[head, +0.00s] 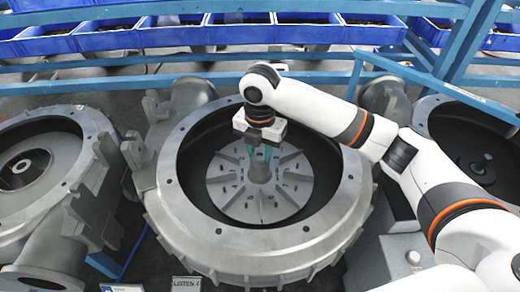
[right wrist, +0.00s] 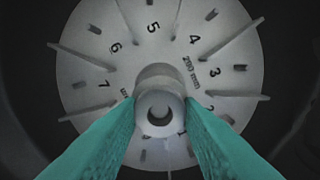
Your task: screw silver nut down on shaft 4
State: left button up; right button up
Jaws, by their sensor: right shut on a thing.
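My right gripper (head: 260,152) points down over the centre of the middle blower housing. Its two teal fingers also show in the right wrist view (right wrist: 161,112), one on each side of a round silver piece that looks like the silver nut (right wrist: 146,116). The fingers are shut on it. A rounded shaft end (right wrist: 160,113) shows in its dark opening. The nut sits at the hub (head: 260,174) of the grey impeller disc (head: 226,190). How far down the nut is on the shaft cannot be told. My left gripper is not in view.
The middle housing's wide rim (head: 172,215) surrounds the impeller. Another blower (head: 48,140) stands at left and one with a dark interior (head: 465,150) at right. Blue rails (head: 180,80) and blue bins (head: 110,38) run behind. A label (head: 186,284) is at the front.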

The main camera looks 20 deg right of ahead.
jog(key=m, duration=0.6)
jog(key=shift+f, duration=0.1)
jog(key=m, duration=0.4)
jog(key=shift+a+m, duration=0.1)
jog(key=shift+m, duration=0.3)
jog(key=m, duration=0.4)
jog(key=shift+m, duration=0.3)
jog(key=m, duration=0.4)
jog(key=shift+m, duration=0.3)
jog(key=o, duration=0.8)
jog(key=shift+o, duration=0.2)
